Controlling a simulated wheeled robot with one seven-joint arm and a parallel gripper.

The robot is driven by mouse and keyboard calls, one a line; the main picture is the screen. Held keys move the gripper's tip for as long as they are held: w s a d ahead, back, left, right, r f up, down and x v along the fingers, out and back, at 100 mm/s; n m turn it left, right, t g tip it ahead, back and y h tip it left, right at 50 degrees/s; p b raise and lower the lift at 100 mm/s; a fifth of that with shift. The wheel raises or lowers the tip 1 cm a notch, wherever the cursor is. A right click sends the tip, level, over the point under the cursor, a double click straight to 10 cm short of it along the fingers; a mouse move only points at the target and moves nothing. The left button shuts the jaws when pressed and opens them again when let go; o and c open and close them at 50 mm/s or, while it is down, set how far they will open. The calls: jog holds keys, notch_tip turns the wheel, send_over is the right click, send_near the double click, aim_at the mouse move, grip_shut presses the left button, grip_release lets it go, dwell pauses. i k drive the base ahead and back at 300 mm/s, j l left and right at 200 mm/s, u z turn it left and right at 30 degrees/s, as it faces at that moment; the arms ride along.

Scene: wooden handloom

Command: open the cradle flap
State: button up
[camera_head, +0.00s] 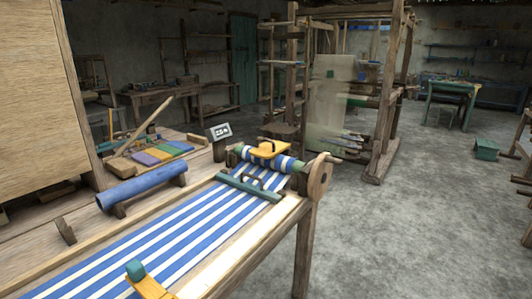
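A yellow plate with a small dark handle (268,149) lies roughly flat over the striped cloth roll (289,163) at the far end of the bench; it may be the cradle flap, but no label confirms this. Its hinge cannot be made out. The roll sits on a green core, with a round wooden disc (319,178) at its right end. My gripper is not in view.
Blue-and-white striped cloth (165,240) covers the bench, crossed by a teal bar (249,188). A yellow piece with a teal knob (136,270) is at the near edge. A blue cylinder (141,187) lies left. Concrete floor (400,230) on the right is clear.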

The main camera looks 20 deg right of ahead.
aim_at(269, 149)
jog(key=i+j, duration=0.1)
jog(key=i, duration=0.35)
jog(key=i+j+z, duration=0.1)
jog(key=i, duration=0.4)
jog(key=i+l, duration=0.6)
jog(key=l+z, duration=0.05)
jog(key=l, duration=0.05)
